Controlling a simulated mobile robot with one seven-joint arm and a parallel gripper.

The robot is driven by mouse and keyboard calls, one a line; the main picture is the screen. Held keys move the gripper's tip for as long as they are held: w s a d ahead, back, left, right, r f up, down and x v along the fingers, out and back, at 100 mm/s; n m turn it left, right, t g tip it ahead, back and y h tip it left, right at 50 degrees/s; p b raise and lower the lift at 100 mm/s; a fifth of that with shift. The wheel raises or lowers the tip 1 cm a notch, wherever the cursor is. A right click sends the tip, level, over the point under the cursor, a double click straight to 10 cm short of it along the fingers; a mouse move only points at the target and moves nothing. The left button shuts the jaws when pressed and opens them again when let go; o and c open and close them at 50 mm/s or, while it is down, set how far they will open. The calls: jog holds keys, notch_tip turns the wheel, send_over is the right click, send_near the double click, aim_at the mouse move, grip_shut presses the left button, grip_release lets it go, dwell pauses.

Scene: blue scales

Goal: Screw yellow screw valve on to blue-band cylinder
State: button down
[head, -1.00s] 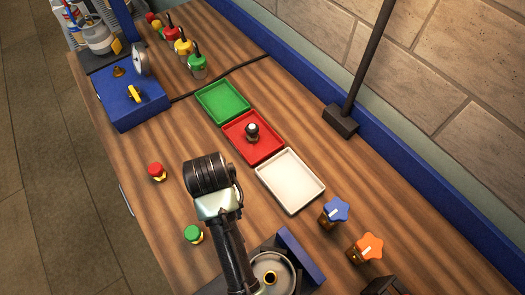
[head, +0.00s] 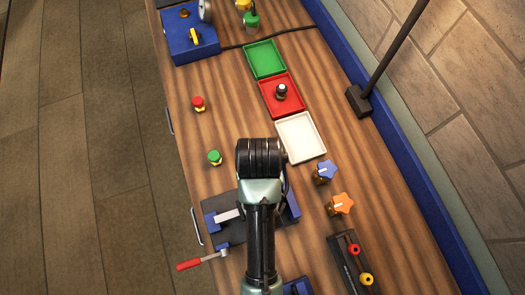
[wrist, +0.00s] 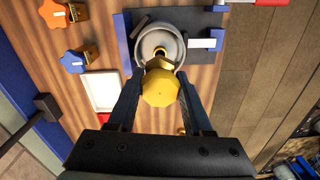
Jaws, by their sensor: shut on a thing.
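The yellow screw valve (wrist: 160,88) is between the fingers of my gripper (wrist: 160,76) in the wrist view, and my gripper is shut on it. Below it stands a pale grey round cylinder (wrist: 147,42) with an open ring-shaped top and a brass-coloured middle. The valve overlaps the cylinder's near edge in this view; whether they touch I cannot tell. No blue band shows on the cylinder from above. In the head view my arm hides the gripper, the valve and the cylinder.
The cylinder stands in a dark clamp with blue jaws (head: 219,216) and a red-handled lever (head: 189,265). A blue star knob (head: 324,172) and an orange one (head: 341,204) stand to its right. A white tray (head: 319,154) lies beyond my arm.

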jog(key=shift+w+a+f, duration=0.15)
jog(key=shift+w+a, duration=0.05)
jog(key=shift+w, duration=0.35)
jog(key=shift+s+d+f, duration=0.1)
jog(key=shift+s+d, duration=0.05)
jog(key=shift+s, duration=0.25)
jog(key=shift+s+f+b, duration=0.15)
jog(key=shift+f+b, duration=0.05)
jog(key=shift+b, duration=0.1)
jog(key=f+b, duration=0.1)
jog(key=f, duration=0.2)
jog(key=f+b, duration=0.1)
jog(key=f, duration=0.1)
jog(key=shift+w+b, duration=0.25)
jog(key=shift+b, duration=0.05)
jog(key=shift+r+p, duration=0.1)
jog(key=shift+p, duration=1.05)
dwell(0.5)
jog(key=shift+f+b, duration=0.9)
jog(key=shift+f, duration=0.55)
jog(key=shift+c, duration=1.2)
grip_release()
